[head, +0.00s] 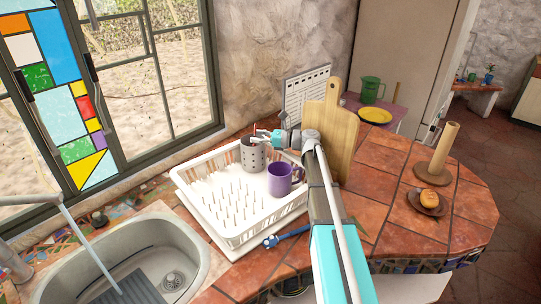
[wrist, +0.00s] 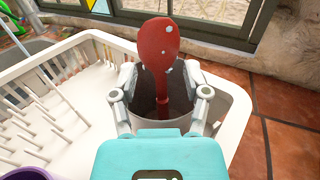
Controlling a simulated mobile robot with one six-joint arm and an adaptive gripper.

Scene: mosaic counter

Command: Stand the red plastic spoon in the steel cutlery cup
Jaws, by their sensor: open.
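The red plastic spoon (wrist: 158,48) stands upright in the wrist view, bowl end up. Its handle goes down inside the grey steel cutlery cup (wrist: 146,98), and its lower end is hidden. In the head view the perforated cup (head: 252,156) stands at the back corner of the dish rack. My gripper (wrist: 161,92) is open, with one finger on each side of the spoon at the cup's rim. Both fingers are apart from the spoon. In the head view my gripper (head: 268,135) is at the top of the cup.
The white dish rack (head: 247,239) holds a purple mug (head: 280,179) right of the cup. A wooden cutting board (head: 327,125) stands behind my arm. A blue brush-like item (head: 284,237) lies before the rack. The sink (head: 140,234) is at left. Tiles at right have free room.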

